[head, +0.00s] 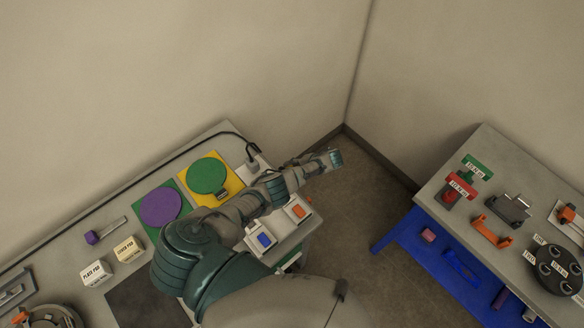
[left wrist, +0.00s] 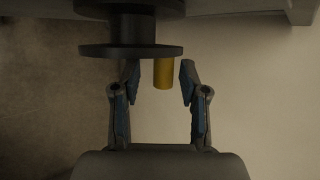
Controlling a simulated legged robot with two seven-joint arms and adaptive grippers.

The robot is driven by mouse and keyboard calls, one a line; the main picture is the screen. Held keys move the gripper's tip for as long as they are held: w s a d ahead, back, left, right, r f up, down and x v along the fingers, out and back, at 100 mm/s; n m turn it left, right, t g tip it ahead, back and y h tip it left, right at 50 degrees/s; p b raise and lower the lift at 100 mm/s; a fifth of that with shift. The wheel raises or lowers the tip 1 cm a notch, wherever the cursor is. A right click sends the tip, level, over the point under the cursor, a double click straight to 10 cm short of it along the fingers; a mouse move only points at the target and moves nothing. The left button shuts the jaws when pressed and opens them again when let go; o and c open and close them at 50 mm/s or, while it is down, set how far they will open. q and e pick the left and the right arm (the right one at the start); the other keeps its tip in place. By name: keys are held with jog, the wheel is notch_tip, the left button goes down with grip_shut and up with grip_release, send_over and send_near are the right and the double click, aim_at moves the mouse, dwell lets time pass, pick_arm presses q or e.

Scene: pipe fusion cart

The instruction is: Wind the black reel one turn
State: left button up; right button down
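In the left wrist view the black reel (left wrist: 130,51) is at the top, with a wide flat disc and a narrower hub above it. A yellow crank peg (left wrist: 163,74) sticks down beside the hub. My left gripper (left wrist: 158,72) is open, with a finger on each side of the peg and a visible gap to both. The left fingertip is close under the disc. In the head view my left arm reaches across the grey bench to its right edge, and the reel cannot be made out there. My right gripper is not in view.
The grey bench holds purple (head: 160,208) and green (head: 207,176) discs, a blue switch (head: 264,240) and an orange switch (head: 298,211). Floor shows between it and a second bench (head: 440,192) with red, green and orange parts and a blue lower shelf (head: 405,229).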

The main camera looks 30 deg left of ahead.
pick_arm(q)
jog(key=v, duration=1.2)
jog(key=shift+w+f, duration=0.1)
